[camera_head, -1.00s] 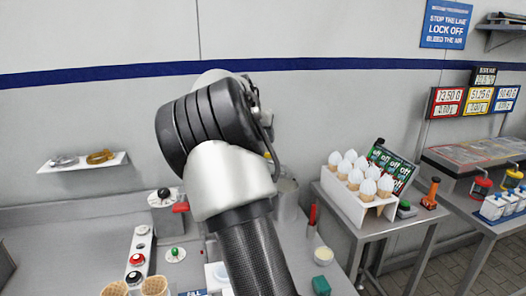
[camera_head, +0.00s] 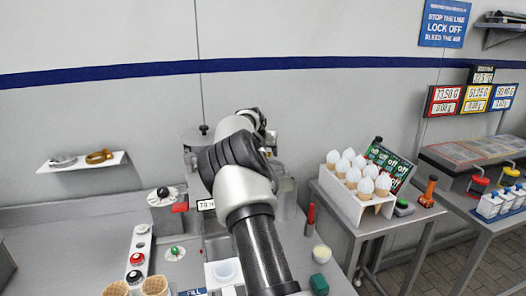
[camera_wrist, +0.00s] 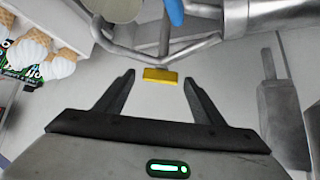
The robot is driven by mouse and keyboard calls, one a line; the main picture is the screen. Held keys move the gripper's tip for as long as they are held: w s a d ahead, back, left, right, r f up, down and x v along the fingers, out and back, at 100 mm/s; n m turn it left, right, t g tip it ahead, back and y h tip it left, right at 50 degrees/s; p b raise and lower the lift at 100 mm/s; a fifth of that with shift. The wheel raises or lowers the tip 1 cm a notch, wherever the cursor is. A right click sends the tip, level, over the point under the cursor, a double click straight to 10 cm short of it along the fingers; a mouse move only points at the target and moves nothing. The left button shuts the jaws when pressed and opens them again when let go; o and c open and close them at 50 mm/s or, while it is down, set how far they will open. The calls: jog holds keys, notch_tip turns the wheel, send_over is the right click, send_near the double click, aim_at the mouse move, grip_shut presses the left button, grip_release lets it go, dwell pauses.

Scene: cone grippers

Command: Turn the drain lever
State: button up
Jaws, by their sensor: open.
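In the wrist view, a small yellow block (camera_wrist: 160,75) sits at the end of bent grey metal rods, likely the drain lever's grip. My gripper (camera_wrist: 159,88) is open and empty, with one dark finger on each side of the yellow block's line. The block is just beyond the fingertips, roughly centred, and I see no contact. In the head view my own arm covers the gripper and the lever. A blue rod end (camera_wrist: 174,12) and a metal cylinder (camera_wrist: 275,14) show at the top of the wrist view.
A white rack (camera_head: 352,197) of several cones stands on the right table. A metal container (camera_head: 286,198) is right of my arm. A red-handled control (camera_head: 180,207) and a button panel (camera_head: 137,258) are to the left.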

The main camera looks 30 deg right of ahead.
jog(key=c, duration=1)
jog(key=shift+c, duration=0.2)
jog(key=shift+s+n, duration=0.1)
jog(key=shift+n, duration=0.2)
jog(key=shift+s+d+n+t+y+b, duration=0.15)
jog(key=shift+n+t+y+b, duration=0.4)
jog(key=shift+n+y+b, duration=0.55)
jog(key=shift+w+d+n+t+y+b, duration=0.1)
jog(key=shift+d+n+t+y+b, duration=0.2)
jog(key=shift+n+t+y, duration=0.8)
jog(key=shift+a+n+g, duration=0.15)
jog(key=shift+n+g, duration=0.3)
jog(key=shift+n, duration=0.05)
jog(key=o, duration=1)
